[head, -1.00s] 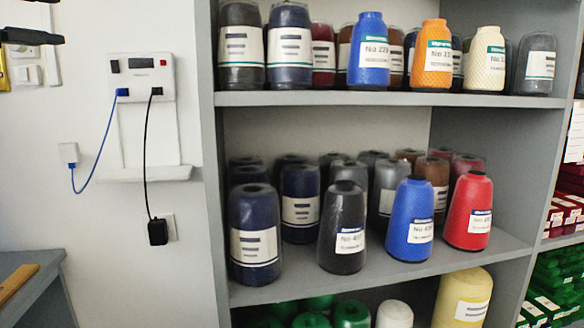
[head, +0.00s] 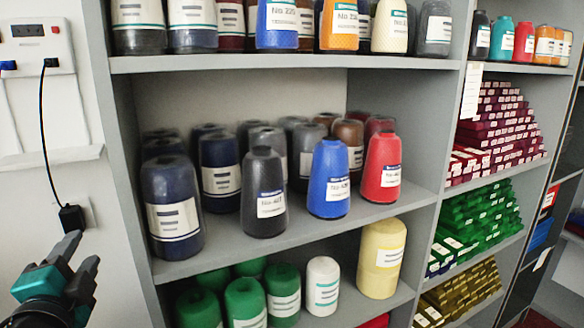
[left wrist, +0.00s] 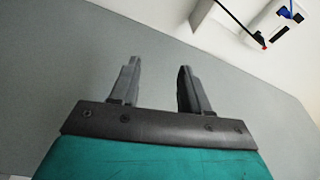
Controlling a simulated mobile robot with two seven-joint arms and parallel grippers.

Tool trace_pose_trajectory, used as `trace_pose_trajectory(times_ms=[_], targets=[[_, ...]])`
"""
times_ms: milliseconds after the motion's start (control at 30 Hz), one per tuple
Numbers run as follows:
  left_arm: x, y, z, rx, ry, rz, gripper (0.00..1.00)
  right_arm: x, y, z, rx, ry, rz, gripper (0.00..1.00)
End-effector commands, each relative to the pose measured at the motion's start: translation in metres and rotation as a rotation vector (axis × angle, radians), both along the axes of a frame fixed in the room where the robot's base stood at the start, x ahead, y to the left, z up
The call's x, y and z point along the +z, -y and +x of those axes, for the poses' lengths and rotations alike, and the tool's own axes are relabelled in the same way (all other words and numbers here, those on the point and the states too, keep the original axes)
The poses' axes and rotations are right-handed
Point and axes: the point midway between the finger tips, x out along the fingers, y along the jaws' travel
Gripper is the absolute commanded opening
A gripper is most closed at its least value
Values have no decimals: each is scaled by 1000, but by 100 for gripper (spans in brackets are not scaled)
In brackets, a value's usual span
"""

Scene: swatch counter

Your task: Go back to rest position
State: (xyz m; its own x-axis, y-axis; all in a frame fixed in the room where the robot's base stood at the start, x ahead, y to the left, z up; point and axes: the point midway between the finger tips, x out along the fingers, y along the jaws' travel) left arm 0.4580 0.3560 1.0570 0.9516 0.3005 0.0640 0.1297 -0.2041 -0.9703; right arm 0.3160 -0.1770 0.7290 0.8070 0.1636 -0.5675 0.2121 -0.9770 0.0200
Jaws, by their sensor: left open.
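My left gripper (head: 75,262) is at the lower left in the head view, in front of the white wall and left of the shelf unit. Its two dark fingers point up and stand apart with nothing between them. In the left wrist view the fingers (left wrist: 158,82) are also apart and empty, in front of a plain grey surface (left wrist: 60,60). My right gripper is not in view.
A grey shelf unit (head: 400,68) holds thread cones, among them a blue cone (head: 328,180) and a red cone (head: 382,168). A wall box (head: 35,42) with a black cable (head: 44,140) is at left. Stacked green boxes (head: 480,220) are at right.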

Motion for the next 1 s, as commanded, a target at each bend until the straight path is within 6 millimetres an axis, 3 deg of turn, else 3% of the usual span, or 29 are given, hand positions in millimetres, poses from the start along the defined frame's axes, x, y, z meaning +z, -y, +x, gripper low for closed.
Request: trace_pose_trajectory(times_ms=[33,100,200,300,500,733,1000], targets=[[-39,7,-14,30,-98,-161,46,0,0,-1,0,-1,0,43],[-86,19,-35,82,-227,-363,46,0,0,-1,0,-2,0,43],[-142,43,-71,159,-405,-605,46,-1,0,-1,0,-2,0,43],[-178,67,-105,228,-550,-781,46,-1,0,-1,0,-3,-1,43],[-219,110,-164,342,-779,-1018,46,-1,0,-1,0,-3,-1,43],[-240,154,-222,454,-1001,-1208,46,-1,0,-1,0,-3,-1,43],[-267,158,-187,327,-874,-1225,46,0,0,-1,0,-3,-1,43]])
